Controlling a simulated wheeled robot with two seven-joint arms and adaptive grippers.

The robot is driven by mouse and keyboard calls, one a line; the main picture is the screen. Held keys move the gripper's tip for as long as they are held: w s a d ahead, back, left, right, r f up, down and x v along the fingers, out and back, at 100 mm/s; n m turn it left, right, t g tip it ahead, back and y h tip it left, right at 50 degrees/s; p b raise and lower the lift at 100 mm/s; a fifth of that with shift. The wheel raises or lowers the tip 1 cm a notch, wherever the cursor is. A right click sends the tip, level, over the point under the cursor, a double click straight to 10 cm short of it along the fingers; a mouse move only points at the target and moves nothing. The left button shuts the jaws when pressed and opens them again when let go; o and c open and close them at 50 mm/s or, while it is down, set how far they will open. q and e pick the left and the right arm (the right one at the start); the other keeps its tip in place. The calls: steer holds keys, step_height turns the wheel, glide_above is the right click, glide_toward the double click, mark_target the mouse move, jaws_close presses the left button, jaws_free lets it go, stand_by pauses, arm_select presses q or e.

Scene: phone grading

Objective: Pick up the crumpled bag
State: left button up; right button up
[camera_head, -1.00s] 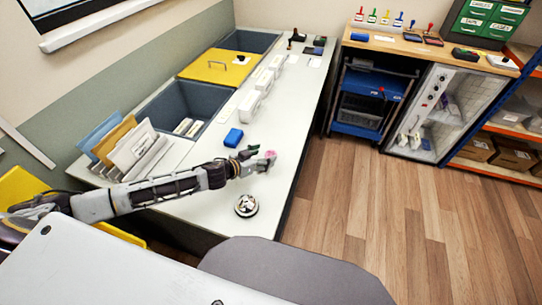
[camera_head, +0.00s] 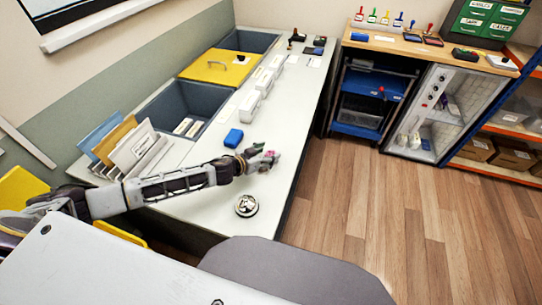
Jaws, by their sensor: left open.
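My left gripper (camera_head: 264,161) is above the white counter (camera_head: 205,203), near its right edge, with the forearm reaching in from the left. The gripper is open. A small pink patch (camera_head: 269,154) shows at its fingertips; I cannot tell whether it is the crumpled bag or part of the gripper. No other thing on the counter is clearly a crumpled bag. My right gripper is not in view.
A blue block (camera_head: 233,138) lies just behind the gripper, and a round metal object (camera_head: 246,205) stands in front of it. File folders (camera_head: 128,147) stand in a rack at left. Grey bins (camera_head: 178,103) and white boxes (camera_head: 249,106) line the counter behind.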

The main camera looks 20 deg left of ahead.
arm_select(q)
steer(key=shift+x, duration=1.2)
steer(key=c, duration=0.7)
